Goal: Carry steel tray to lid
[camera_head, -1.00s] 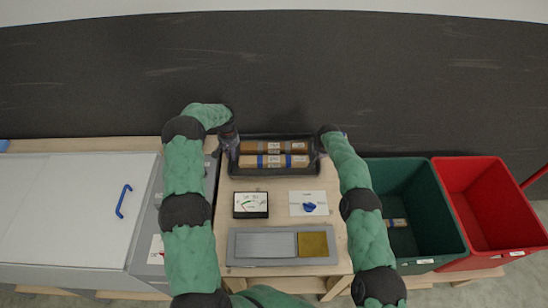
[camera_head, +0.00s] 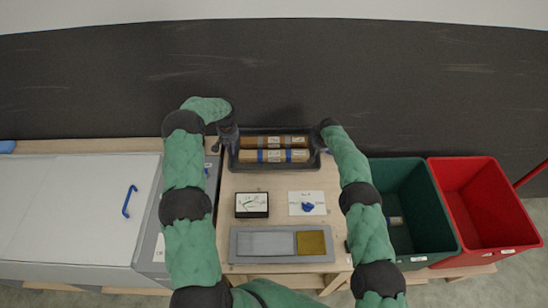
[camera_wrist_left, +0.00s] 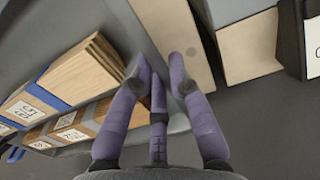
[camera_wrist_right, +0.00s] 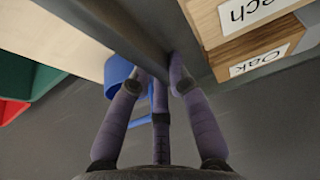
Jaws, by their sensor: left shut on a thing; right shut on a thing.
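The dark grey steel tray (camera_head: 275,170) is at the back of the wooden bench, in the middle of the head view. It holds wood blocks (camera_head: 283,156) with blue bands and white labels. My left gripper (camera_head: 229,146) is shut on the tray's left end wall; its fingers straddle the wall in the left wrist view (camera_wrist_left: 160,72). My right gripper (camera_head: 320,141) is shut on the right end wall, also seen in the right wrist view (camera_wrist_right: 158,72). A white panel with a blue handle (camera_head: 129,201), possibly the lid, lies at the left. Tray clearance above the bench is unclear.
A dial meter (camera_head: 252,205), a card with a blue knob (camera_head: 307,203) and a grey plate with a brass square (camera_head: 312,243) lie on the bench. A green bin (camera_head: 440,205) and red bin (camera_head: 490,200) stand right. A dark wall (camera_head: 300,80) rises behind.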

